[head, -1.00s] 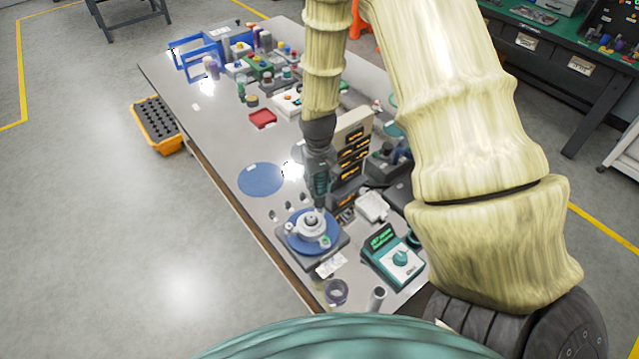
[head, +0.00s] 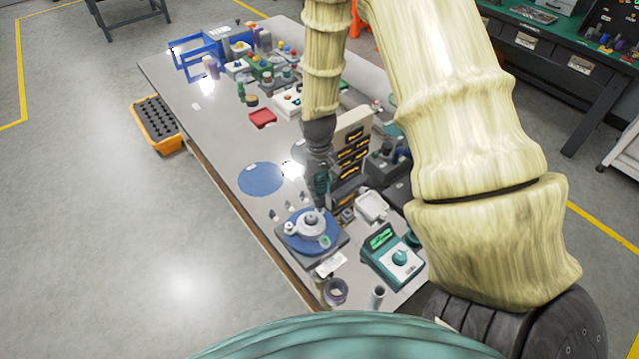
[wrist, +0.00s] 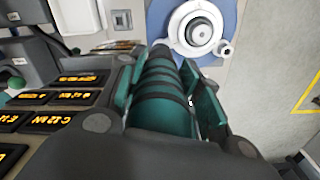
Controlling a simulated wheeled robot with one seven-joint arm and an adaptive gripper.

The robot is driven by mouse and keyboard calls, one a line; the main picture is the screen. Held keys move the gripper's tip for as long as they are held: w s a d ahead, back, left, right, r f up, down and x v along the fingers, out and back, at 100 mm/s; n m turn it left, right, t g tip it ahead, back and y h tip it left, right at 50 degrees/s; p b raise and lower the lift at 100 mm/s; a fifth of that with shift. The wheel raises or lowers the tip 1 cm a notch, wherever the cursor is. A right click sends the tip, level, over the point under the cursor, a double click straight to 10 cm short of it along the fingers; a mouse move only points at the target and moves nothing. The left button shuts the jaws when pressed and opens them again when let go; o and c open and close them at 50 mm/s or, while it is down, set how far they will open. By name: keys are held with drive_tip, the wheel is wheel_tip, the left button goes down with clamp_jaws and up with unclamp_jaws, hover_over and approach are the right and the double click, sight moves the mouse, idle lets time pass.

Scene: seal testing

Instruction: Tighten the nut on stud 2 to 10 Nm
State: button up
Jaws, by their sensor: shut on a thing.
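My gripper (wrist: 170,80) is shut on a teal and black cylindrical tool (wrist: 163,100), which looks like a nut driver. In the head view the tool (head: 320,185) hangs below my wrist, its lower end over or at the far side of the grey flange (head: 308,226). The flange sits on a round blue plate (head: 292,243) on a dark base. In the wrist view the flange (wrist: 180,33) shows a central boss and a side lug. The stud and nut under the tool tip are hidden or too small to tell. Contact cannot be told.
A teal controller with a green display (head: 392,256) stands right of the fixture. A drawer rack with orange labels (head: 352,160) stands close behind the tool. A roll (head: 336,291) and a white cylinder (head: 377,297) stand in front. A blue disc (head: 261,179) lies flat at the left.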

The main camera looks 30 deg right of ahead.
drive_tip(key=shift+f+b, duration=0.3)
drive_tip(key=shift+f, duration=0.85)
idle(2.4)
drive_tip(key=shift+r, duration=0.15)
drive_tip(key=shift+r+p, duration=1.9)
drive_tip(key=shift+r, duration=0.5)
